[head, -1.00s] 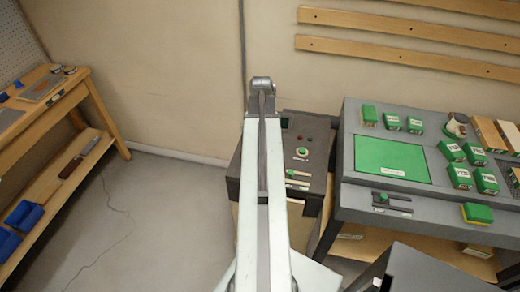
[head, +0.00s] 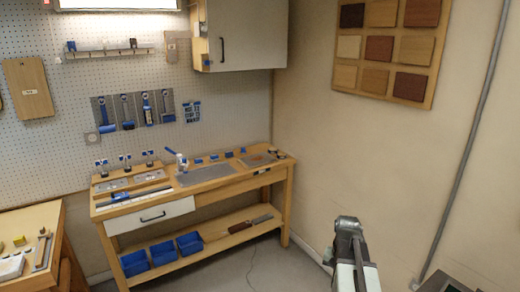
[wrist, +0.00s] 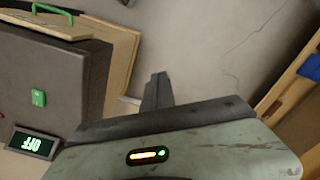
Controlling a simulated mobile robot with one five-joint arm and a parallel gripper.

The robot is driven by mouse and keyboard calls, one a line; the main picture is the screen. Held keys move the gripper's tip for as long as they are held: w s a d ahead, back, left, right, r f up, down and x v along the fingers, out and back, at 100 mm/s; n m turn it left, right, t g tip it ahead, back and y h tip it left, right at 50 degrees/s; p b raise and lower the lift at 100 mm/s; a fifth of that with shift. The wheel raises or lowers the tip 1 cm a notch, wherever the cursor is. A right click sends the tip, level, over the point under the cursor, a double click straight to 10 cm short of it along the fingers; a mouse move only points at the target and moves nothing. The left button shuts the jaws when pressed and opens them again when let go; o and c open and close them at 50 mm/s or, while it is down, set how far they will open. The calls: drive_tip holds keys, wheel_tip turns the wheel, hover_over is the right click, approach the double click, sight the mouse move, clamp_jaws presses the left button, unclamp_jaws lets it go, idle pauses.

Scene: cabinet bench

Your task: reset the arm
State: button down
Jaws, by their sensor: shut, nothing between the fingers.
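My gripper (wrist: 157,92) shows in the wrist view as a dark finger shape beyond the wrist housing. It is shut and empty, over the grey floor and touching nothing that I can see. In the head view part of my arm rises at the lower right, and the gripper itself cannot be made out there.
In the wrist view a dark grey unit (wrist: 45,80) with a green button and lit display (wrist: 32,143) stands left, close to my wrist. The head view shows a wooden workbench (head: 150,212), a wall cabinet (head: 240,38) and open floor (head: 245,265).

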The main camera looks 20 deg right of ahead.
drive_tip(key=a+n, duration=0.8)
drive_tip(key=a, duration=1.8)
drive_tip(key=shift+w+a, duration=0.15)
drive_tip(key=shift+w, duration=0.25)
